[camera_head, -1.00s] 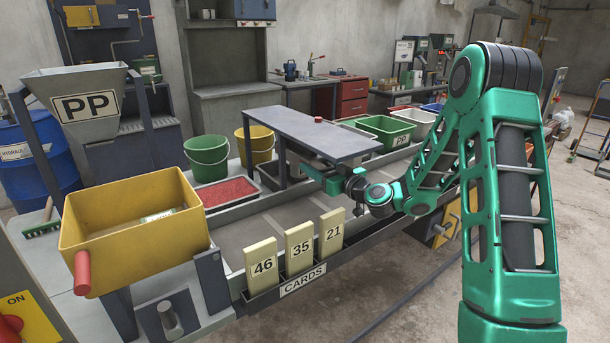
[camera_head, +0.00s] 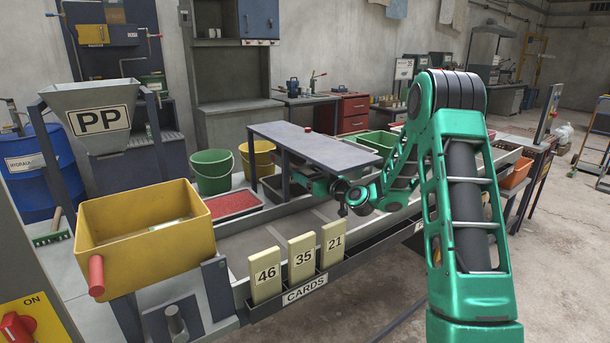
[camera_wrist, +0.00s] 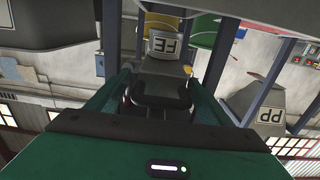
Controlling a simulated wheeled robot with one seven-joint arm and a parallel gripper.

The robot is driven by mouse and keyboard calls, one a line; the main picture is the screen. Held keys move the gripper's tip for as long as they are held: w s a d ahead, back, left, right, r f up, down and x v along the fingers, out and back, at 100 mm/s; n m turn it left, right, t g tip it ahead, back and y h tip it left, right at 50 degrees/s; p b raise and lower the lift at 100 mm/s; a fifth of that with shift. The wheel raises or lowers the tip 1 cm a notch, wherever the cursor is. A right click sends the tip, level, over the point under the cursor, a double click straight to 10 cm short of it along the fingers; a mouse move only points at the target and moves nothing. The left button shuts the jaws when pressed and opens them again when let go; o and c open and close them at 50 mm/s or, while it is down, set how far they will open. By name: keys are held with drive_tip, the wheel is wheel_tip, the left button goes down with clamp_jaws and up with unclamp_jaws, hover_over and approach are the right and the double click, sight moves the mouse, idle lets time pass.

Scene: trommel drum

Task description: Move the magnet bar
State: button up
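I cannot pick out the magnet bar for certain. A flat dark grey panel (camera_head: 305,143) on posts spans the belt, and the space below it is shaded. My green gripper (camera_head: 300,181) is low at the panel's near side, partly hidden under it. Whether the fingers touch or hold anything is too dark to tell.
A yellow bin (camera_head: 145,240) with a red handle stands at the near left. Number cards (camera_head: 301,257) stand in a rack along the belt's front edge. Green (camera_head: 211,172) and yellow buckets (camera_head: 258,160) and a red tray (camera_head: 232,204) lie behind.

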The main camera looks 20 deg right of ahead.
drive_tip(key=v, duration=1)
drive_tip(key=shift+s, duration=0.35)
